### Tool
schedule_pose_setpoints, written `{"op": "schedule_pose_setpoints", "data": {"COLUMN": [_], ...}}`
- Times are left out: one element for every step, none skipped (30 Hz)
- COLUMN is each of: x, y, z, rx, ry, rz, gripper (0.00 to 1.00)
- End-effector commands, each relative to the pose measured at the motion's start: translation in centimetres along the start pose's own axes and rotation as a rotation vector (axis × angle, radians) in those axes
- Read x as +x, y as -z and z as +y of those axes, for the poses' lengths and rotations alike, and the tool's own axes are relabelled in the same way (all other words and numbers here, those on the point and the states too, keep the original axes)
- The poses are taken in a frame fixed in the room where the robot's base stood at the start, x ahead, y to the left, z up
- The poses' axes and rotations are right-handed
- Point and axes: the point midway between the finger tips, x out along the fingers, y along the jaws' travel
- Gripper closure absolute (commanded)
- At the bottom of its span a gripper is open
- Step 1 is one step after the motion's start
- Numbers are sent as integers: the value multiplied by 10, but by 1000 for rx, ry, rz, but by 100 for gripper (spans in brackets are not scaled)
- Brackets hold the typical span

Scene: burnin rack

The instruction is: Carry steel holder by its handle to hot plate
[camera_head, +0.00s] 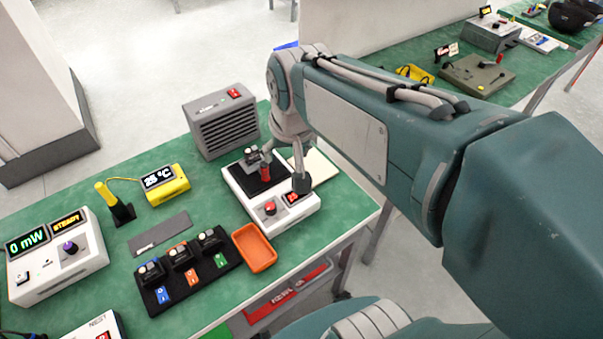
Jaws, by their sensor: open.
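The hot plate (240,203) is a white box with a black top, a red knob and a red display. A small holder with a grey top and a red handle (265,173) is on its black top; I take it for the steel holder. My gripper (284,174) is over the hot plate, fingers pointing down and spread apart.
A black rack (221,268) with several tagged holders and an orange tray (254,248) are at the front. A grey fan box (221,124) stands behind the hot plate. A yellow thermometer (167,185) and a white meter (58,258) are to the left. The table's front edge is close.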

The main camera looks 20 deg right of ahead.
Motion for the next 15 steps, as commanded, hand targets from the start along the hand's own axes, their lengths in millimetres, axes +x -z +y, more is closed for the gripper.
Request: {"op": "schedule_pose_setpoints", "data": {"x": [-6, -9, -12, -14, -16, -19, -20, -22, -24, -25, -26, -26, -27, -27, -27], "y": [-9, -14, -21, -26, -31, -38, -43, -48, -54, -59, -63, -68, -72, -75, -78], "z": [2, 3, 4, 5, 6, 7, 8, 10, 11, 12, 13, 14, 14, 15, 16], "rx": [-21, -32, -49, -61, -73, -90, -101, -114, -130, -141, -153, -165, -174, -182, -191], "ry": [3, 4, 5, 6, 7, 8, 8, 9, 9, 9, 10, 9, 9, 9, 9], "rz": [20, 29, 43, 52, 63, 75, 85, 95, 108, 118, 126, 136, 144, 149, 155], "gripper": [31, 31, 31, 31, 31, 31, 31, 31, 31, 31, 31, 31, 31, 31, 31]}}
